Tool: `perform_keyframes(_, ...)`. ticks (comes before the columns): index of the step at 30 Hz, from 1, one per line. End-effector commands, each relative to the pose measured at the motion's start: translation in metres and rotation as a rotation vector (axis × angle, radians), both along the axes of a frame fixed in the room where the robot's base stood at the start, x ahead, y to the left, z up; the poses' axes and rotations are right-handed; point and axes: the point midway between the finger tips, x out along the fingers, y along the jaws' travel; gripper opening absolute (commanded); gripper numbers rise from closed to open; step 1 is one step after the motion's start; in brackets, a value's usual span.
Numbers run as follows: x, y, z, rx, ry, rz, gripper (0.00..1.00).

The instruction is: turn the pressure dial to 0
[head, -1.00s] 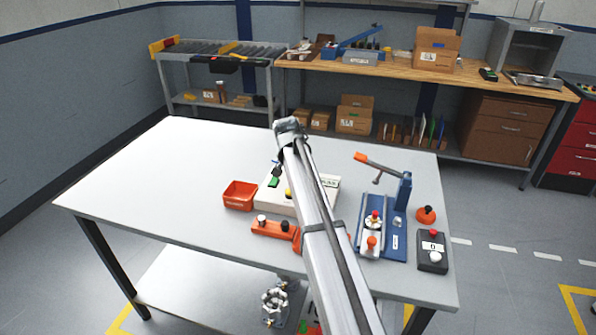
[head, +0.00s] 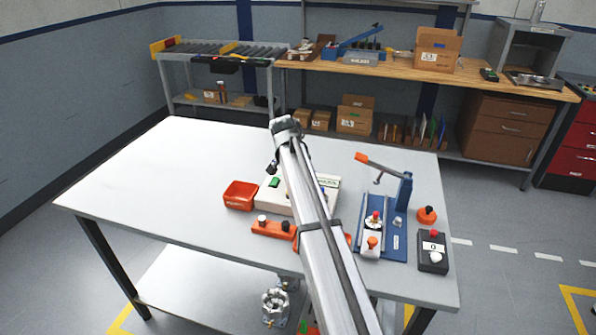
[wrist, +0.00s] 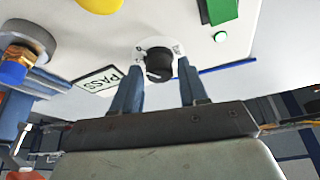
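The dial (wrist: 158,70) is a black round knob on a white round scale, set in a pale panel (wrist: 225,58) in the wrist view. Its pointer and scale marks are too small to read. My gripper (wrist: 160,63) is open, with one blue-grey fingertip on each side of the knob and visible gaps between. I cannot tell how deep the fingers reach around it. In the head view the panel is a cream box (head: 273,203) on the table, and my arm hides the dial and most of my gripper.
A green button (wrist: 220,10), a yellow button (wrist: 100,4) and a PASS label (wrist: 98,80) sit near the dial. The table's left side (head: 160,175) is clear.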

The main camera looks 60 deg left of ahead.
Motion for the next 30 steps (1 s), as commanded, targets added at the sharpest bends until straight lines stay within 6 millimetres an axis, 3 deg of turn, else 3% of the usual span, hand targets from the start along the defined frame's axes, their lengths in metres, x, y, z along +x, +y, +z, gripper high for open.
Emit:
perform_keyframes(5,0.000,0.000,0.000,0.000,0.000,0.001,0.59)
perform_keyframes(16,-0.003,-0.002,0.008,-0.001,0.000,0.002,0.59)
perform_keyframes(30,-0.030,-0.019,0.087,0.002,-0.001,0.002,0.59)
